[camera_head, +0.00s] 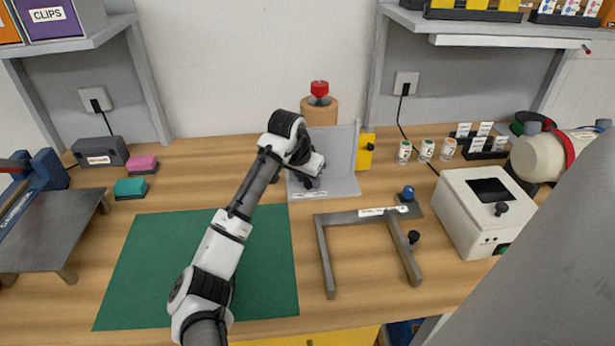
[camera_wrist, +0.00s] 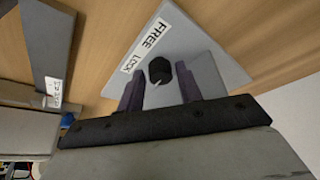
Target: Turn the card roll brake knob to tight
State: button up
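A red knob (camera_head: 319,88) sits on top of a tan roll (camera_head: 319,111) at the back of the bench, behind the grey corner stand (camera_head: 345,185). No marking for tight is readable on it. My gripper (camera_wrist: 157,72) is over the stand's base, in front of and below the red knob. A black knob (camera_wrist: 160,70) with a white pointer line stands on that base, beside a label (camera_wrist: 145,44) reading FREE and LOCK. My purple fingers are open on either side of this black knob. I cannot tell whether they touch it. My wrist hides the knob in the head view.
A grey frame (camera_head: 326,255) with a blue ball knob (camera_head: 408,192) and black knob (camera_head: 413,237) lies to the right. A white box (camera_head: 465,215) stands further right. A yellow block (camera_head: 366,151) is on the stand's right. The green mat (camera_head: 140,270) is clear except under my arm.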

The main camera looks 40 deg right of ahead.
jog(key=shift+o, duration=1.1)
jog(key=shift+r, duration=0.1)
jog(key=shift+r, duration=0.1)
jog(key=b+v, duration=0.2)
jog(key=v, duration=1.1)
jog(key=shift+r+b, duration=0.25)
jog(key=shift+b, duration=0.15)
jog(key=shift+s+a, duration=0.1)
jog(key=shift+a, duration=0.05)
